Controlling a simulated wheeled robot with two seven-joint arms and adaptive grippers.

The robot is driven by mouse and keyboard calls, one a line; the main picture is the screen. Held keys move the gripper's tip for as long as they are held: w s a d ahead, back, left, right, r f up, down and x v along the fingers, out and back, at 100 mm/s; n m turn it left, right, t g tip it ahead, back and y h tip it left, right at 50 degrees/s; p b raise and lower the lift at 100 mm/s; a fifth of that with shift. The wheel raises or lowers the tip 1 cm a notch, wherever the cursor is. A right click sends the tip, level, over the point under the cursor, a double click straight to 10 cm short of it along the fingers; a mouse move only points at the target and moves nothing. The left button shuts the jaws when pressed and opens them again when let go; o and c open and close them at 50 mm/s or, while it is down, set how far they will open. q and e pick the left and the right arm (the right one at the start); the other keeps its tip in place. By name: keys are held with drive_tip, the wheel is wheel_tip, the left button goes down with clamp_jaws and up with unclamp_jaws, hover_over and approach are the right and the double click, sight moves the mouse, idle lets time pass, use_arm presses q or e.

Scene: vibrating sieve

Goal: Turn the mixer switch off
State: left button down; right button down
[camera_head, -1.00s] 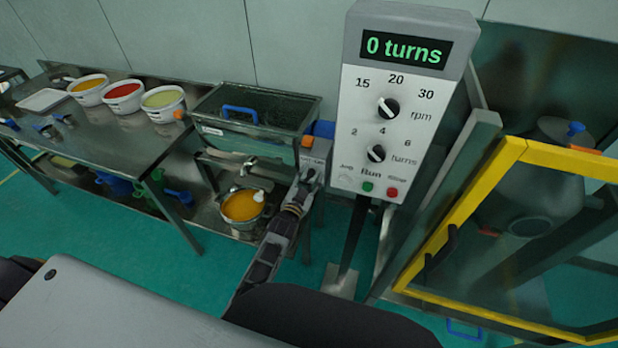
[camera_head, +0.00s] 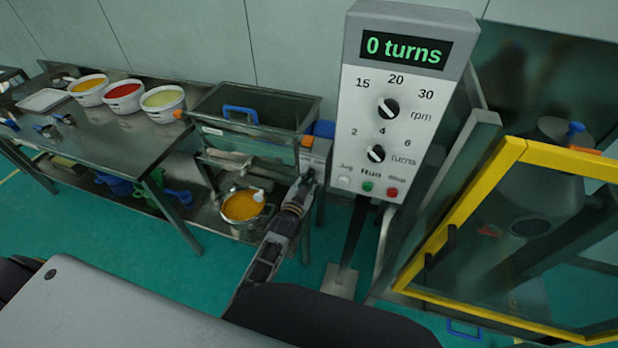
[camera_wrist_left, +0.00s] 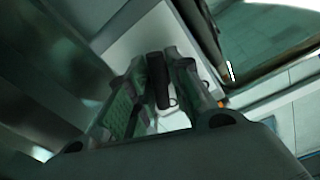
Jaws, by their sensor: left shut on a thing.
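The mixer switch box appears to be the small grey box (camera_head: 317,152) at the right end of the glass-sided tank, with lettering too small to read. My left gripper (camera_head: 307,181) is at its front, its arm coming up from the bottom. In the left wrist view, the fingers (camera_wrist_left: 157,92) are closed around a dark, rod-like handle (camera_wrist_left: 157,72) in front of a pale plate. Which marking the switch points to is hidden. My right gripper is not in view.
A control panel (camera_head: 350,110) reading "0 turns" stands close to the right of my gripper. A yellow-framed guard (camera_head: 470,210) is farther right. A pot of orange liquid (camera_head: 241,207) sits below the tank (camera_head: 213,137). Several tubs stand on the left bench (camera_head: 95,140).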

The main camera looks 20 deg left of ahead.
use_arm(q)
drive_tip(key=n+p, duration=0.1)
drive_tip(key=n, duration=0.2)
drive_tip(key=n+p, duration=0.1)
drive_tip(key=n, duration=0.2)
drive_tip(key=shift+n, duration=0.3)
drive_tip(key=n, duration=0.4)
drive_tip(key=shift+n+p, duration=0.3)
drive_tip(key=shift+p, duration=0.1)
drive_tip(key=shift+n, duration=0.3)
drive_tip(key=c, duration=1.3)
unclamp_jaws()
drive_tip(key=shift+o, duration=0.2)
